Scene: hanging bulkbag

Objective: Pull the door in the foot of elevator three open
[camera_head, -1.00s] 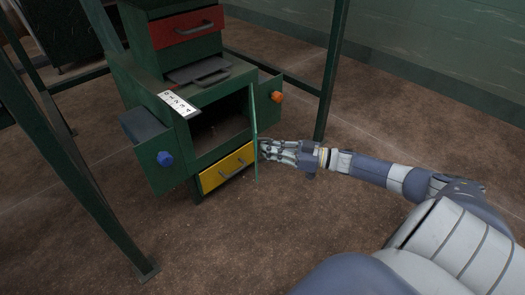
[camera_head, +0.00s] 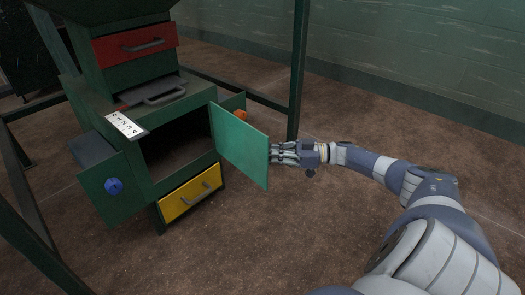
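The green door (camera_head: 242,145) in the foot of the elevator (camera_head: 108,110) stands swung open to the right, its flat inner face turned towards me. The dark compartment (camera_head: 178,150) behind it is exposed. My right gripper (camera_head: 274,153) is at the door's free right edge, with its fingertips partly hidden at or behind the panel. I cannot tell whether the fingers are closed on the edge or only press against it. My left gripper is out of view.
A yellow drawer (camera_head: 191,194) with a grey handle sits below the compartment, and a red drawer (camera_head: 135,44) above. A blue knob (camera_head: 114,186) is at the left and an orange knob (camera_head: 240,115) behind the door. Green frame posts (camera_head: 299,70) stand around. The front floor is clear.

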